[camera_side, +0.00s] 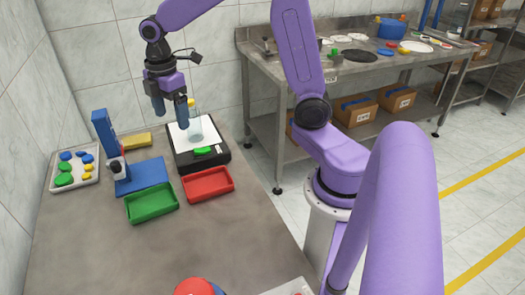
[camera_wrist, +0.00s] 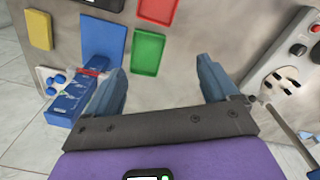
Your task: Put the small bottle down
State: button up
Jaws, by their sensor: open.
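A small clear bottle (camera_side: 196,130) with a yellow top stands upright on the white plate of a black scale (camera_side: 217,158) in the side view. My gripper (camera_side: 170,108) is open above the far left part of the scale. Its right finger appears beside the bottle, and the bottle shows to the right of both fingers. I cannot tell whether they touch. In the wrist view my gripper (camera_wrist: 162,85) has its fingers wide apart with nothing between them, and the bottle does not show.
A green tray (camera_side: 152,203) and a red tray (camera_side: 209,184) lie in front of the scale. A blue device (camera_side: 105,135) stands left, beside a white tray (camera_side: 87,179) of coloured caps. A yellow block (camera_side: 136,140) lies behind. The table's near left is clear.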

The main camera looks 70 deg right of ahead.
jog(key=s+a+f+m, duration=0.1)
jog(key=s+a, duration=0.1)
jog(key=s, duration=1.1)
jog(key=s+a+f+m, duration=0.1)
jog(key=s+a, duration=0.1)
jog(key=s, duration=1.1)
jog(key=shift+a, duration=0.3)
